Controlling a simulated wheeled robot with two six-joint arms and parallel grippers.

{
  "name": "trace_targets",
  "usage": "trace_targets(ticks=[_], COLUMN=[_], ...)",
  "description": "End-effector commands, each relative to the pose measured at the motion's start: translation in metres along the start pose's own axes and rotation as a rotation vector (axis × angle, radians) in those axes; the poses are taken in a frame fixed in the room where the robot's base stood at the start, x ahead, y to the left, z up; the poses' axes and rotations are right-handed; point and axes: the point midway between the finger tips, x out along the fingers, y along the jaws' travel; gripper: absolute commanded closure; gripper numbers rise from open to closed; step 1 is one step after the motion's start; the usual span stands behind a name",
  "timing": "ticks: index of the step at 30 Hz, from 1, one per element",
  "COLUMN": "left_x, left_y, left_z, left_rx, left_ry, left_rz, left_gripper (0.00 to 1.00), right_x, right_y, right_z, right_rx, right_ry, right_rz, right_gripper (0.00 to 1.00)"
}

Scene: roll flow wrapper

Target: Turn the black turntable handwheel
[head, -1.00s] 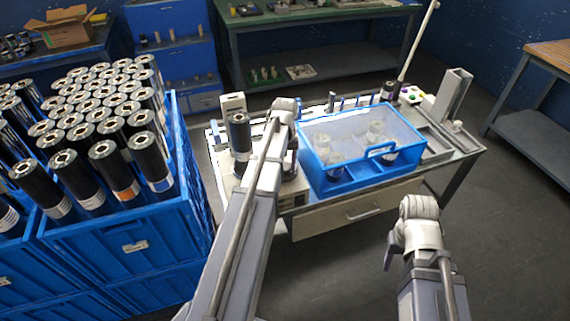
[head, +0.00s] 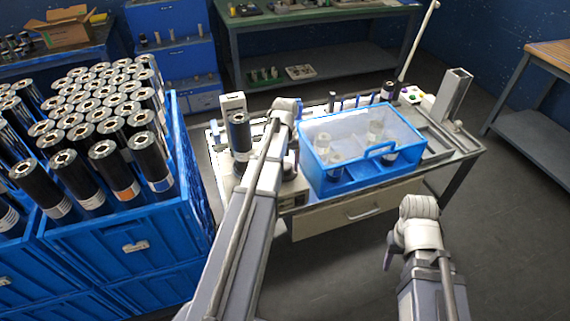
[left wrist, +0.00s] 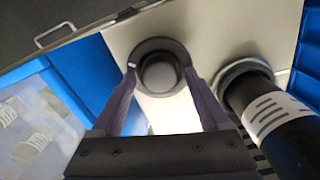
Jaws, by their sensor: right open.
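The black handwheel (left wrist: 160,70) is a dark round wheel on the pale machine top in the left wrist view. My left gripper (left wrist: 160,84) has its two purple fingers on opposite sides of its rim, closed against it as far as I can tell. In the head view my left arm hides the handwheel and most of this gripper. The blue-framed clear cover (head: 362,150) stands right of it, with pale rolls inside. My right gripper (head: 388,258) hangs open and apart from the machine, in front of the bench; only a purple finger shows.
A black roll (head: 240,133) stands upright left of my left gripper; its dark cylinder is close by in the wrist view. A blue crate (head: 135,247) full of black rolls is at the left. The floor before the bench is clear.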

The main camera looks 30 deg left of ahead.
Motion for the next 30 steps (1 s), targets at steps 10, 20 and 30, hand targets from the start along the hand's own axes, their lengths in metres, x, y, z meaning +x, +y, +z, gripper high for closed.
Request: trace_targets(ticks=[10,20,30], left_x=[-0.002,-0.027,-0.071], left_y=[0.0,0.0,0.0], left_z=[0.0,0.0,0.0], left_rx=[0.0,0.0,0.0], left_ry=[0.0,0.0,0.0], left_rz=[0.0,0.0,0.0], left_gripper=[0.16,0.16,0.16], right_x=[-0.002,-0.027,-0.071], right_y=[0.0,0.003,0.007], right_z=[0.0,0.002,0.004], right_rx=[0.0,0.0,0.0], right_ry=[0.0,0.0,0.0], right_rz=[0.0,0.0,0.0], right_gripper=[0.5,0.5,0.5])
